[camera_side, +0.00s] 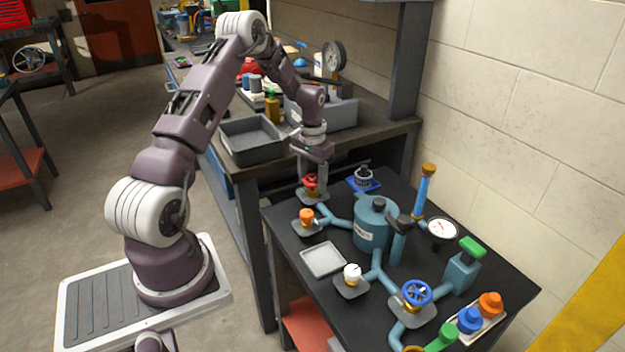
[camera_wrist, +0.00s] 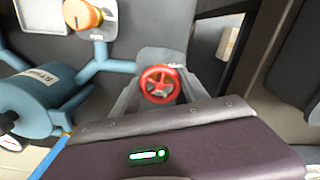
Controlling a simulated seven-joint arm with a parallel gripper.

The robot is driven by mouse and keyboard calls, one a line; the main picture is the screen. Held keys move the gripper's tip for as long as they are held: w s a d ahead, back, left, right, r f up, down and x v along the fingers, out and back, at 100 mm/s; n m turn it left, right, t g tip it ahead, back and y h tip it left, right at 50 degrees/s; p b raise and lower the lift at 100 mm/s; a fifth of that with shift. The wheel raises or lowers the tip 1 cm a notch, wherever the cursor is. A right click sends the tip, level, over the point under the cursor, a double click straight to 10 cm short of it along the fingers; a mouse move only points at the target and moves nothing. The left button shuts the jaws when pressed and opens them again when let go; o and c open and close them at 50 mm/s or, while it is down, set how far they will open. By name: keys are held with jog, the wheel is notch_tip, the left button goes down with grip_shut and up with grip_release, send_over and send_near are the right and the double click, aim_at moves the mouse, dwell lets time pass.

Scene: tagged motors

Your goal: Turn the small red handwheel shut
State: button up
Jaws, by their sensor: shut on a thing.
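The small red handwheel (camera_side: 310,181) sits on a valve at the back left corner of the black table. In the wrist view the red handwheel (camera_wrist: 160,84) shows its round rim and spokes between my gripper's fingers. My gripper (camera_side: 312,186) points down over the valve, with its fingers at the wheel's sides. My gripper (camera_wrist: 158,92) is shut on the red handwheel. Part of the wheel is hidden by the fingers in the side view.
An orange knob (camera_side: 307,216) stands close in front of the red wheel. A blue-grey tank (camera_side: 373,226) with pipes stands to the right. A blue handwheel (camera_side: 417,292), a white knob (camera_side: 352,274) and a gauge (camera_side: 442,230) are farther off. A grey tray (camera_side: 323,260) lies on the table.

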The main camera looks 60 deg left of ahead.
aim_at(312, 179)
jog(key=m, duration=0.5)
jog(key=shift+m, duration=0.3)
dwell(0.5)
jog(key=o, duration=1.4)
jog(key=shift+c, duration=0.2)
notch_tip(312, 179, up, 7)
jog(key=shift+r, duration=0.1)
